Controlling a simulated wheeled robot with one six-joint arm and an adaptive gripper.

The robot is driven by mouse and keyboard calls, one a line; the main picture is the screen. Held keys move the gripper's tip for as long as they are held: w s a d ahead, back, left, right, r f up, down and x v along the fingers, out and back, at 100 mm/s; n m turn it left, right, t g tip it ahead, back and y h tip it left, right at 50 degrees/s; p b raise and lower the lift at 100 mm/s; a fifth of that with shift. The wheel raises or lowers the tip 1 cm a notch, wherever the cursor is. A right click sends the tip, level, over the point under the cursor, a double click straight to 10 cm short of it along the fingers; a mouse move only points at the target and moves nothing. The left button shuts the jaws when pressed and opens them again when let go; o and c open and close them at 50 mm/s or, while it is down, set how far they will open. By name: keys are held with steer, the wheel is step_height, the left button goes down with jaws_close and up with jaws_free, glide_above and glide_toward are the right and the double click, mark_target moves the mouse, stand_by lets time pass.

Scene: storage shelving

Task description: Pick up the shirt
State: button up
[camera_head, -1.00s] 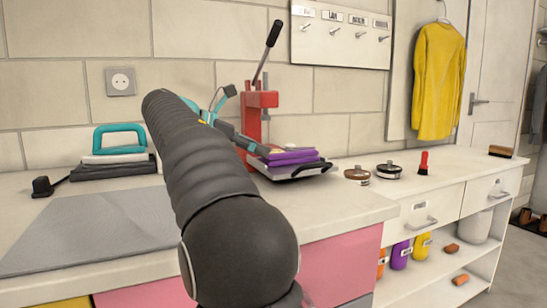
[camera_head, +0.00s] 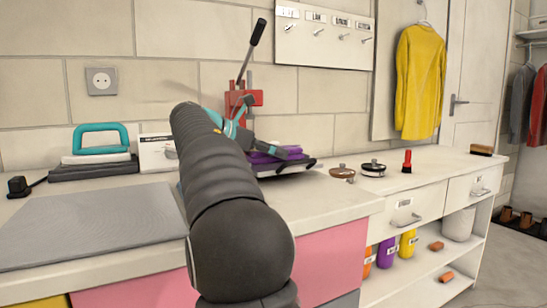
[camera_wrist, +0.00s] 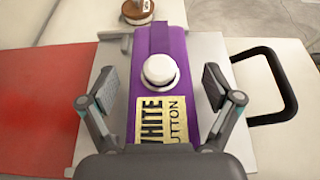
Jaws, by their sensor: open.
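A folded purple cloth, which looks like the shirt (camera_wrist: 160,38), lies flat on a light plate with a black handle in the wrist view. A white button and a tan label reading "WHITE BUTTON" sit on it. In the head view the purple shirt (camera_head: 262,157) shows beneath my gripper (camera_head: 290,152), partly hidden by my arm. In the wrist view my gripper (camera_wrist: 158,90) is open, one finger at each side of the purple cloth, with nothing held. I cannot tell how far the fingertips are above the plate.
A red press (camera_head: 243,97) with a long lever stands behind my gripper. A teal-handled iron (camera_head: 101,138) and a grey mat (camera_head: 90,225) are left. A yellow shirt (camera_head: 420,80) hangs by the door.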

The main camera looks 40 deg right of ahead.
steer(key=c, duration=1.3)
